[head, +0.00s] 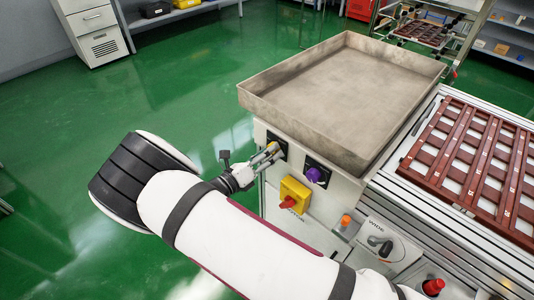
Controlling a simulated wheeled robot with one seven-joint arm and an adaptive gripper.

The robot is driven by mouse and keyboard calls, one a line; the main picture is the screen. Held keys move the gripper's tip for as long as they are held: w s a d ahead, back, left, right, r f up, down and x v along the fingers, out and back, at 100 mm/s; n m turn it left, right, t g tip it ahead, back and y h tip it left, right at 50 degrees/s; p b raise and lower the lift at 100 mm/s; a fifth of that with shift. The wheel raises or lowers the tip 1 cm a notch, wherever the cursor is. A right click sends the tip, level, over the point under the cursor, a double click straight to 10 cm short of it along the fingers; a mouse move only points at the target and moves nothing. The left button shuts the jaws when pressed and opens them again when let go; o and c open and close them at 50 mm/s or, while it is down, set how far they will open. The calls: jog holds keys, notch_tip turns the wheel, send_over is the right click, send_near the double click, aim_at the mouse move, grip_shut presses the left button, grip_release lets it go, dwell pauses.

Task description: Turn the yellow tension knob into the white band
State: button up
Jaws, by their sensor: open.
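My gripper (268,154) is at the front face of the machine, its fingers pointing at a black square plate (283,141) near the upper left corner of that face. The fingers are open and lie close to the plate. A small yellowish patch shows at the fingertips; I cannot tell whether it is the yellow tension knob or part of the fingers. Whether they touch anything cannot be seen. The white band cannot be made out, as the fingers cover much of the plate.
Right of my gripper is a purple knob (317,175) on a dark plate. Below is a yellow box with a red rotary switch (288,202). A large grey tray (340,95) overhangs the face. An orange button (346,220) and a red button (433,287) stand lower right.

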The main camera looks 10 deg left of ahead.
jog(key=v, duration=1.2)
jog(key=shift+w, duration=0.1)
jog(key=w+d+r+m+g+h, duration=0.1)
jog(key=d+r+m+g+h, duration=0.1)
jog(key=d+r+m+g, duration=1)
jog(key=s+d+r+m+g+y, duration=0.2)
jog(key=s+d+r+m+y, duration=0.3)
jog(key=d+r+m, duration=0.65)
jog(key=s+d+r+m+g+y, duration=0.1)
jog(key=s+d+r+m+y, duration=0.15)
jog(key=s+d, duration=0.35)
jog(key=s+d+r+m+g+y, duration=0.1)
jog(key=s+d+r+m+y, duration=0.2)
jog(key=s, duration=0.5)
jog(key=s+m+t+y, duration=0.3)
jog(key=s+m, duration=0.5)
jog(key=s, duration=0.2)
notch_tip(320, 180, up, 15)
jog(key=t+p, duration=0.3)
jog(key=p, duration=1.1)
